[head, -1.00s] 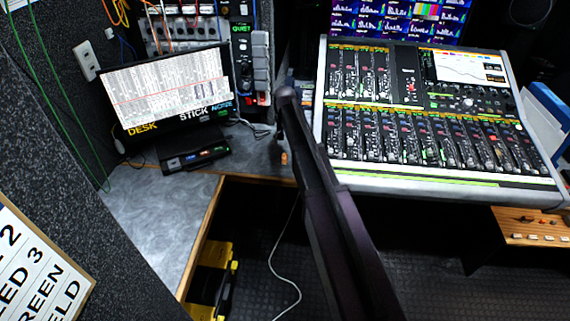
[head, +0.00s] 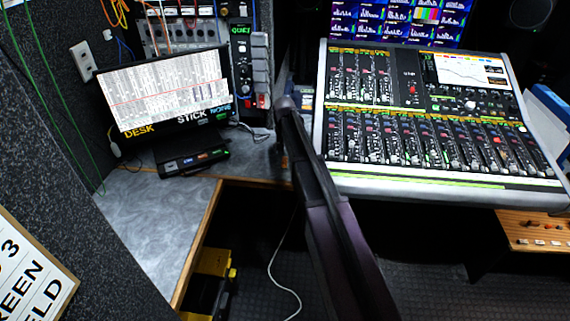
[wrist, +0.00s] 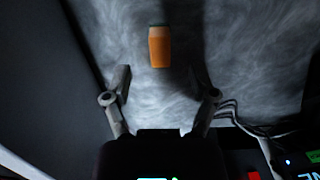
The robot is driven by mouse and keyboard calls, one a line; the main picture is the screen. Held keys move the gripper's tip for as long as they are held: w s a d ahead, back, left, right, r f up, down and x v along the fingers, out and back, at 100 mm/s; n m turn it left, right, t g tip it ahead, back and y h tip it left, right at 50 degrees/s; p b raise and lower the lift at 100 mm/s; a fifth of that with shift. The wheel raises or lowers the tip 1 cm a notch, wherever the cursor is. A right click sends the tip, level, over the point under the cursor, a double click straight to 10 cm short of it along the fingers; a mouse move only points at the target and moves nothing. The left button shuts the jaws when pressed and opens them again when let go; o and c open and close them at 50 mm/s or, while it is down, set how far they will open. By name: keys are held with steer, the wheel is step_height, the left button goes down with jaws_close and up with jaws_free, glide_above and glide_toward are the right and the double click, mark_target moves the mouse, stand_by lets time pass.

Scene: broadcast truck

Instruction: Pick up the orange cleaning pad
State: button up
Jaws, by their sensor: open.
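The orange cleaning pad (wrist: 159,50) shows in the wrist view as a small orange block with a paler end. It lies on the grey swirled worktop, beyond my fingertips and roughly in line with the gap between them. My gripper (wrist: 166,82) is open, its two fingers spread with nothing between them. In the head view my arm reaches toward the worktop (head: 150,205) between the monitor and the mixing console. There I cannot make out the pad, and the arm's far end covers part of the worktop.
A monitor (head: 165,88) on a dark stand is left of my arm. A large mixing console (head: 415,125) stands close on the right. Cables and a rack of panels (head: 190,38) are behind. A yellow case (head: 212,270) is below the worktop.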

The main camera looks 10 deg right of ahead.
mark_target(285, 159)
steer(key=shift+f, duration=0.1)
steer(key=f+b, duration=0.3)
steer(key=shift+w+d+f+b, duration=0.1)
steer(key=shift+w+f+b, duration=0.15)
steer(key=shift+w+b, duration=0.1)
steer(key=shift+f+b, duration=0.75)
steer(key=shift+f, duration=0.05)
steer(key=shift+s+r, duration=0.1)
jaws_close()
